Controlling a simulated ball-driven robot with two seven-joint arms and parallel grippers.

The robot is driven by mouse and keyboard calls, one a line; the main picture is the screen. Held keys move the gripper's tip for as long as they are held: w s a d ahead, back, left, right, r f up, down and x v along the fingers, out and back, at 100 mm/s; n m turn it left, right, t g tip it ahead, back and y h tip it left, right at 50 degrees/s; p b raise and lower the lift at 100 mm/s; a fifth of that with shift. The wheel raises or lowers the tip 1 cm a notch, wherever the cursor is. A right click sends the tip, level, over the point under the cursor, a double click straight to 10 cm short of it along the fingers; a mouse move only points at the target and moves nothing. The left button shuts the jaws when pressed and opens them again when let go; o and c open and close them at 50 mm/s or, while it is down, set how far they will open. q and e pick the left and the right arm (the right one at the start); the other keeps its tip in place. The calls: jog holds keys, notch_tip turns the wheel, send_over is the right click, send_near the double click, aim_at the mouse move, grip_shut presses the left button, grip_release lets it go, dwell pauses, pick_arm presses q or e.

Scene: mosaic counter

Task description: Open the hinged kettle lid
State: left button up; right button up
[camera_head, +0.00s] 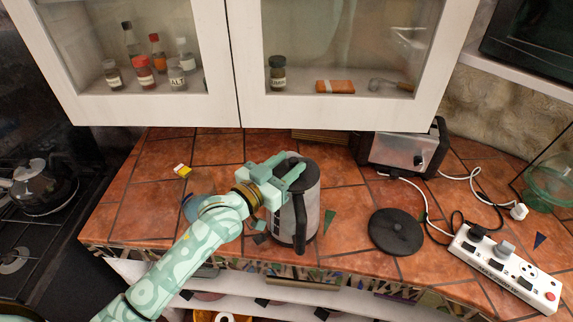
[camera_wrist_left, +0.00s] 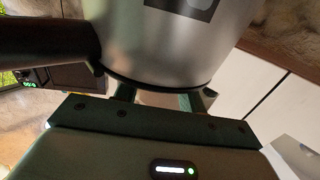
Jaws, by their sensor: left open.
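The kettle (camera_head: 310,205) stands upright on the tiled counter, with a silver body and a black handle facing the front. In the left wrist view the silver kettle body (camera_wrist_left: 175,50) fills the top, with the black handle (camera_wrist_left: 45,42) at left. The left gripper's fingers (camera_wrist_left: 164,96) show beside the kettle's dark rim; contact is unclear. My right gripper is not in view.
A round black base (camera_head: 396,232) lies right of the kettle. A toaster (camera_head: 400,153) stands behind it, and a white power strip (camera_head: 505,270) with cables lies at right. Glass-fronted cabinets (camera_head: 240,110) hang low above. The counter's left part is mostly clear.

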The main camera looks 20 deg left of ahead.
pick_arm(q)
grip_shut()
